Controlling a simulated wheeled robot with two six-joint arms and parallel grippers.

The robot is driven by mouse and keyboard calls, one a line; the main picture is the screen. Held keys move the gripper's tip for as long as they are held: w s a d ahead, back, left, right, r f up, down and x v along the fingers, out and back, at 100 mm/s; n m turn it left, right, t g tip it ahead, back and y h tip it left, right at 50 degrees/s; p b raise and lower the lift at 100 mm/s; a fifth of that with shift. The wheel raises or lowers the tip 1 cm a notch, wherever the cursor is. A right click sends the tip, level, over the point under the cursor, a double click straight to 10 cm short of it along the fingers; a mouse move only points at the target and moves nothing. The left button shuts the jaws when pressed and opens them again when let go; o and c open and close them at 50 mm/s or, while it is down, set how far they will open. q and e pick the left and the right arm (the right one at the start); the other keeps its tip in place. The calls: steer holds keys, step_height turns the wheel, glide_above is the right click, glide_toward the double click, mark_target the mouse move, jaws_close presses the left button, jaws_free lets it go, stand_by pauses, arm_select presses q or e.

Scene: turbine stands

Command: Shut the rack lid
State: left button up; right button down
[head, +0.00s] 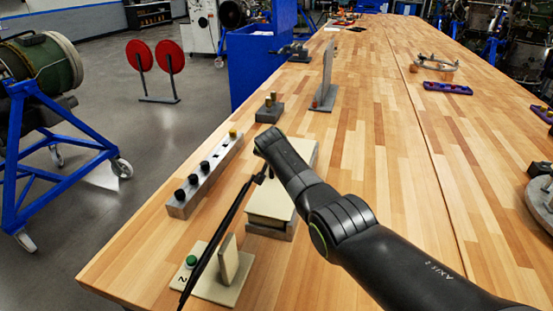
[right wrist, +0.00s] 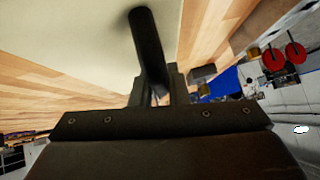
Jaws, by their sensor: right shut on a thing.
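A cream, flat-topped box (head: 270,198) on a grey base (head: 270,229), which seems to be the rack with its lid, stands mid-table; I cannot tell whether a gap is left under its top. In the right wrist view a broad cream face (right wrist: 70,40) fills the upper left. My right gripper (head: 262,176) is at the left side of the box, largely hidden by its wrist. In the right wrist view its fingers (right wrist: 155,92) are shut around a round black bar (right wrist: 147,40). My left gripper is not in view.
A long thin dark bar (head: 215,248) slants in front of the box, past a cream stand (head: 218,290) with a green button. A grey block with black knobs (head: 205,172) is to the left. A small block (head: 269,112) and an upright plate (head: 326,75) stand behind.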

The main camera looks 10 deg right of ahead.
steer(key=shift+f, duration=0.1)
steer(key=c, duration=1.4)
jaws_free()
steer(key=shift+r, duration=0.2)
steer(key=shift+p+v, duration=0.6)
steer(key=shift+v, duration=3)
steer(key=shift+f, duration=0.1)
